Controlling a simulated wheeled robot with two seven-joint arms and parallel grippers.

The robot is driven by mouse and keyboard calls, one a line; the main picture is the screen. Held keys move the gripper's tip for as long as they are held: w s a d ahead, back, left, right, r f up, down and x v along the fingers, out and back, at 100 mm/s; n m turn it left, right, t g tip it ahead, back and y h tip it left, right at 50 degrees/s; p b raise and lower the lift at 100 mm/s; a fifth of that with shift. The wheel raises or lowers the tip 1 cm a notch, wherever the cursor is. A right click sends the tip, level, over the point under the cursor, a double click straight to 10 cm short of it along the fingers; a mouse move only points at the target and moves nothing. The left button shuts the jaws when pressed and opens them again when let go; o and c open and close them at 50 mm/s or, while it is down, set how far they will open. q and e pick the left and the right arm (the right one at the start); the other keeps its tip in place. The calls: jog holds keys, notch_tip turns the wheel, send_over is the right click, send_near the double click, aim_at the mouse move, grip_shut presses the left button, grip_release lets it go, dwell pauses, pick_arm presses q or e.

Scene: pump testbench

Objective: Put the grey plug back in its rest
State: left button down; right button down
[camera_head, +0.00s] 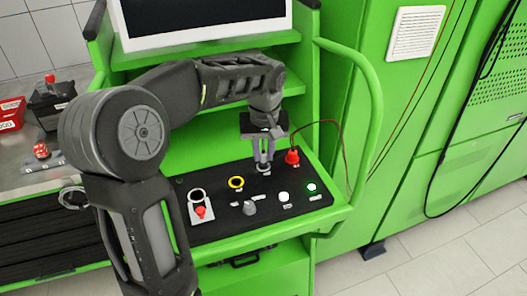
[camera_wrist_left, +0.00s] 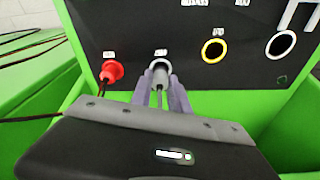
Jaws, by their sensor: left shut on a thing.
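My left gripper (camera_head: 264,160) is over the black panel (camera_head: 235,222), near its back right. In the left wrist view the left gripper (camera_wrist_left: 165,78) is shut on the grey plug (camera_wrist_left: 160,76). The plug is at a light ring in the panel, beside the red plug. I cannot tell how deep it sits. The red plug (camera_head: 292,157) stands in the panel just right of the gripper, with a thin cable rising from it; it also shows in the left wrist view (camera_wrist_left: 111,71). My right gripper is not in view.
A green rail (camera_head: 375,110) curves along the right. A monitor (camera_head: 200,22) stands behind.

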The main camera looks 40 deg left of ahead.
pick_arm(q)
jog(key=shift+f+b, duration=0.85)
jog(key=shift+f, duration=0.3)
dwell(0.4)
jog(key=c, duration=1.2)
grip_release()
jog(key=shift+r, duration=0.1)
jog(key=shift+o, duration=0.3)
jog(key=o, duration=0.4)
jog(key=shift+r, duration=0.2)
jog(key=shift+r+p, duration=3.1)
jog(key=shift+r, duration=0.7)
